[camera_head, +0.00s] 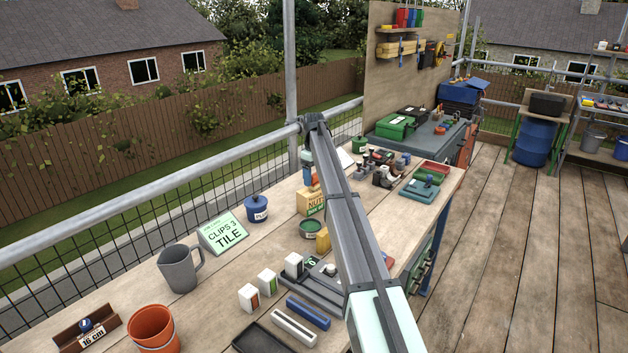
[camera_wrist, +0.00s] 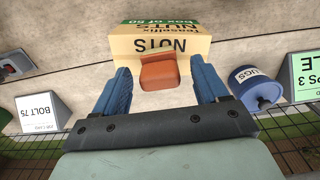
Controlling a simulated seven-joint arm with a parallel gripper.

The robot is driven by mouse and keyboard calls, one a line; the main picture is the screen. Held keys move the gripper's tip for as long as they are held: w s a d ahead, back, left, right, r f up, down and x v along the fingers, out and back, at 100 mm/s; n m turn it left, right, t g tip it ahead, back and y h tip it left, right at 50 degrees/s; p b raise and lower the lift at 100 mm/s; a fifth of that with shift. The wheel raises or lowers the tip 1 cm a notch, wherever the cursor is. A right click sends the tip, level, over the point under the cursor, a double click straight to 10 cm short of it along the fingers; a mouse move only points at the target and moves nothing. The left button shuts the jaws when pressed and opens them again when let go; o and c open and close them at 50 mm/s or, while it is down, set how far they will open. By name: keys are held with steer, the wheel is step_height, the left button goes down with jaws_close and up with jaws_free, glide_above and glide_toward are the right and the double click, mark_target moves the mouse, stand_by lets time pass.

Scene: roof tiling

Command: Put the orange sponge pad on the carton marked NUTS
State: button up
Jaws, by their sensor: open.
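The tan carton marked NUTS (camera_head: 308,204) stands on the bench under my gripper, and it shows upside down in the wrist view (camera_wrist: 190,45). The orange sponge pad (camera_wrist: 160,72) is at the carton's near edge in the wrist view, overlapping it. In the head view the pad (camera_head: 315,181) appears on top of the carton, partly hidden by my arm. My gripper (camera_wrist: 163,84) is open, with one blue finger on each side of the pad and visible gaps between. Contact between pad and carton top is hard to see.
A blue LUGS pot (camera_head: 257,208) and a CLIPS 3 TILE sign (camera_head: 223,233) stand left of the carton. A green tin (camera_head: 310,229) and a yellow block (camera_head: 323,240) are in front. A BOLT 75 card (camera_wrist: 42,110) is on the other side. A mesh railing runs behind.

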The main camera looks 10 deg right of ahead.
mark_target(314, 174)
step_height(314, 174, up, 10)
steer(key=shift+r, duration=0.2)
stand_by(0.4)
